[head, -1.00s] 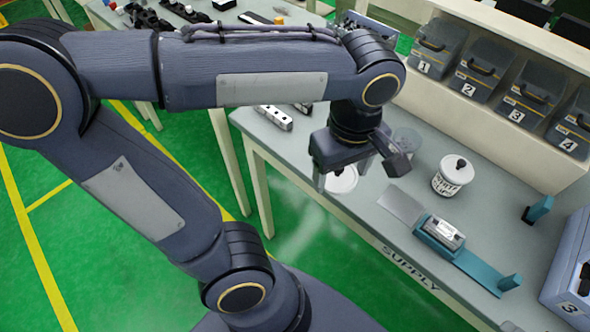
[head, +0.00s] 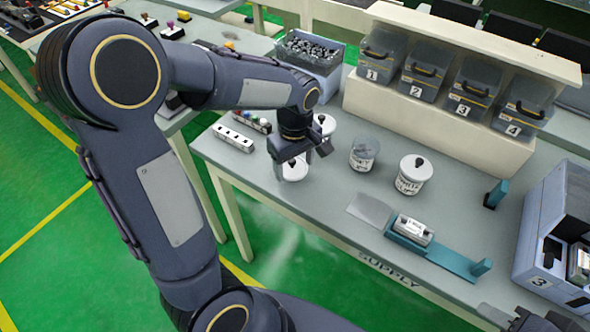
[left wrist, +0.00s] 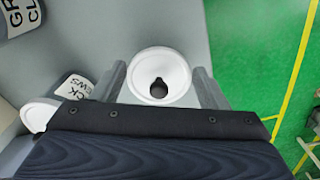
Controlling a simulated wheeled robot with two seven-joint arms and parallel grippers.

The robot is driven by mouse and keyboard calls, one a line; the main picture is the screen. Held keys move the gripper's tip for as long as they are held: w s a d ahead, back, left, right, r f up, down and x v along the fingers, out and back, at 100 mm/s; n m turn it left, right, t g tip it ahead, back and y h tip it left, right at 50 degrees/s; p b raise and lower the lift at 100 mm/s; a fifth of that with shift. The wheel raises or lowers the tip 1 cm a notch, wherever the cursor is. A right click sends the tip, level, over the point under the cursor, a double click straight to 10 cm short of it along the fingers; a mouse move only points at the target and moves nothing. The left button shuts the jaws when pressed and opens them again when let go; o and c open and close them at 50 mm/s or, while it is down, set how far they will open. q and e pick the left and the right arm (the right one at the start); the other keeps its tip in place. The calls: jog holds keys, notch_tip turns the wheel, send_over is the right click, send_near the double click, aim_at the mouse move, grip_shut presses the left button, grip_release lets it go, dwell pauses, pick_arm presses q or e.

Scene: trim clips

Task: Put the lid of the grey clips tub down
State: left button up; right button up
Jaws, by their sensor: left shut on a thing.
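My left gripper (head: 293,165) is shut on a round white lid (head: 294,172) near the front of the table. In the left wrist view the lid (left wrist: 174,67) shows its black knob (left wrist: 159,87) and lies between the two fingers. Whether its underside touches the table I cannot tell. The grey clips tub (head: 364,156) is clear, has no lid on and stands right of the gripper; part of its label shows in the left wrist view (left wrist: 20,18). A dark part of my right gripper (head: 540,320) shows at the bottom right edge, its fingers unclear.
A lidded white tub (head: 412,177) stands to the right, another lidded tub (head: 326,126) behind the gripper. A teal fixture (head: 435,252) holds a part near a grey plate (head: 370,210). Numbered bins (head: 430,70) stand at the back, a wire-like bin of parts (head: 308,52) behind left.

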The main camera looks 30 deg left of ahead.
aim_at(295, 170)
pick_arm(q)
jog(key=shift+f, duration=1.45)
jog(key=shift+f, duration=0.2)
jog(key=o, duration=0.9)
jog(key=shift+o, duration=0.2)
